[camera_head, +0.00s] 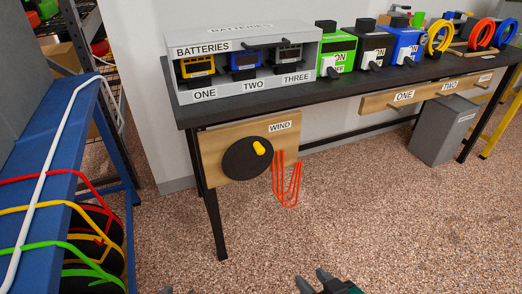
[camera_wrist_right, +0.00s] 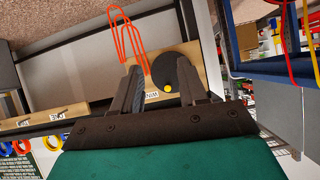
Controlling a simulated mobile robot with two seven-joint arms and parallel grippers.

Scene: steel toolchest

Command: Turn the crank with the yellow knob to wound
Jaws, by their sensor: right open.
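The crank is a dark round disc (camera_head: 240,160) on a wooden panel (camera_head: 210,148) labelled WIND, below the bench top. Its yellow knob (camera_head: 259,148) sticks out on the upper right of the disc. An orange cord (camera_head: 291,185) hangs in loops beside the disc. My right gripper (camera_head: 322,279) is at the bottom edge, apart from the crank. In the right wrist view my right gripper (camera_wrist_right: 160,66) is open and empty, with the disc (camera_wrist_right: 165,68) and knob (camera_wrist_right: 168,88) seen beyond its fingers. Only small tips of my left gripper (camera_head: 180,291) show at the bottom edge.
The bench (camera_head: 330,88) carries a grey BATTERIES box (camera_head: 222,32), green, black and blue tools, and coiled hoses. A blue rack (camera_head: 62,150) with coloured cables stands at left. A grey bin (camera_head: 442,130) stands under the bench at right. The floor before the crank is clear.

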